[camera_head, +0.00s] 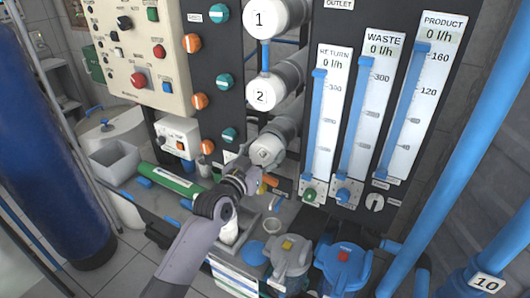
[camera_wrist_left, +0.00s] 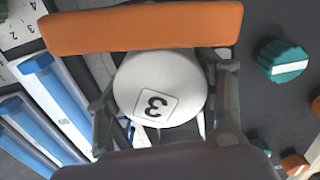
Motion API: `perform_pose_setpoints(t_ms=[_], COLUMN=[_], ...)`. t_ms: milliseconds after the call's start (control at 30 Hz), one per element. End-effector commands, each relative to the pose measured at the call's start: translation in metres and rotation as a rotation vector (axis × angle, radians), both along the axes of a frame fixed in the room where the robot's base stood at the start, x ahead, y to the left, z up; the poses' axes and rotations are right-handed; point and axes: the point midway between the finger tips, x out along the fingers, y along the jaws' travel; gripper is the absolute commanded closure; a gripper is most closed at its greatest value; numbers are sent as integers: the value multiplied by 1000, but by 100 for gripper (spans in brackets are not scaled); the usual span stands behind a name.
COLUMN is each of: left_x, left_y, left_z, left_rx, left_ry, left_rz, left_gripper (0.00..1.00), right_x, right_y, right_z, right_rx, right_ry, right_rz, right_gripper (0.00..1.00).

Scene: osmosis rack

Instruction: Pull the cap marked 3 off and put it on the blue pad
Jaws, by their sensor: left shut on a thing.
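The white cap marked 3 (camera_wrist_left: 155,88) fills the middle of the left wrist view, its number upside down there. My left gripper (camera_head: 258,166) is shut on it, with a finger at each side of the cap. In the head view the cap (camera_head: 267,151) is at the front end of the lowest white housing, below those marked 1 and 2. I cannot tell whether it is seated on or slightly off the housing. A flat blue round piece (camera_head: 254,250) lies on the bench below; I cannot tell whether it is the blue pad. My right gripper is out of view.
The caps marked 1 (camera_head: 259,19) and 2 (camera_head: 261,96) are above. Flow meters (camera_head: 358,110) stand to the right. A green tube (camera_head: 172,181) and a grey bin (camera_head: 113,160) are on the left.

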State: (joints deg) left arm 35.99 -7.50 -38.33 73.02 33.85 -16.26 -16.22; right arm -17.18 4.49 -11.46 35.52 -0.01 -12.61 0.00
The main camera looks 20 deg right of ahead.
Motion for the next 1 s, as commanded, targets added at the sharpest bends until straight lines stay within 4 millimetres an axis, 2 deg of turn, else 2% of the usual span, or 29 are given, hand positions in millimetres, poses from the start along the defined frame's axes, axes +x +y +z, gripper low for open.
perform_pose_setpoints(t_ms=[1000], left_x=[-24], left_y=[25], left_z=[1], left_rx=[1], left_ry=[-1], left_rz=[1], left_gripper=[84], right_x=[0], right_y=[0], right_z=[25], right_rx=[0], right_ry=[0], right_rz=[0], right_gripper=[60])
